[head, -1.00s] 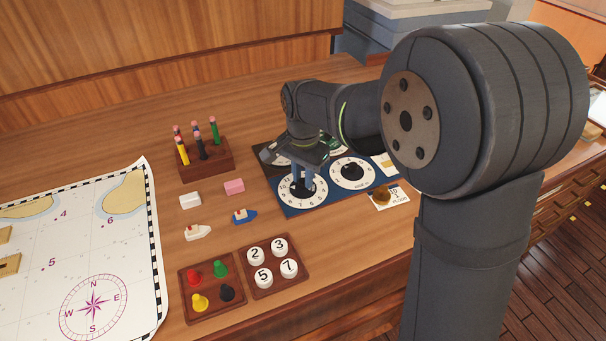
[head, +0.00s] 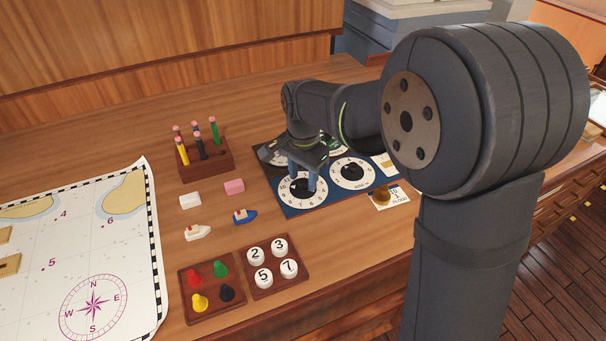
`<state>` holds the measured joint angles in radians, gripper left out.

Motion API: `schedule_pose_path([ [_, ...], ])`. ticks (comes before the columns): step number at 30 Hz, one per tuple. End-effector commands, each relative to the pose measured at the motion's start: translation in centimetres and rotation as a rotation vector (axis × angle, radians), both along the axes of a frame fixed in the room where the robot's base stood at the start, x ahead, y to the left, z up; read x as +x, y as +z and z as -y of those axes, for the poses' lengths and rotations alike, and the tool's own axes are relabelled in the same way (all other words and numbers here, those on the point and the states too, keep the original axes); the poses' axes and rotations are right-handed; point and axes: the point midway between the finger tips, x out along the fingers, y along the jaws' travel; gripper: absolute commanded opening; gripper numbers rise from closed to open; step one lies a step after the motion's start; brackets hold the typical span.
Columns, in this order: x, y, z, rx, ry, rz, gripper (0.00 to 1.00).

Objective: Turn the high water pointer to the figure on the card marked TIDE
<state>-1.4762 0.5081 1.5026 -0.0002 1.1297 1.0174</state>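A dark blue board (head: 324,203) bears two white numbered dials at its front. My gripper (head: 303,186) points down over the left dial (head: 291,200), its two blue fingers at the dark centre of that dial. Whether they press on a pointer there is too small to tell. The right dial (head: 341,182) has a black pointer (head: 353,172) and is uncovered. Its label is too small to read surely. A white card (head: 401,200) with small print lies right of the board, partly under a brown round object (head: 382,197). I cannot read a TIDE mark on it.
More dials at the board's back are partly hidden by my arm. A pencil rack (head: 207,165), white and pink blocks, two toy boats, a tray of coloured pegs (head: 187,315) and a tray of numbered discs (head: 277,290) stand left. A chart (head: 125,260) lies far left.

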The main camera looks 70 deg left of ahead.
Motion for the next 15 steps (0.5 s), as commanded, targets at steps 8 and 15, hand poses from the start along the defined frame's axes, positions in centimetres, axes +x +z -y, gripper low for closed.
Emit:
schedule_pose_path([
  [8,0.0,1.1,0.0,0.001,0.0,0.0,0.43],
  [15,0.0,6.2,-0.1,0.006,0.0,0.0,0.43],
])
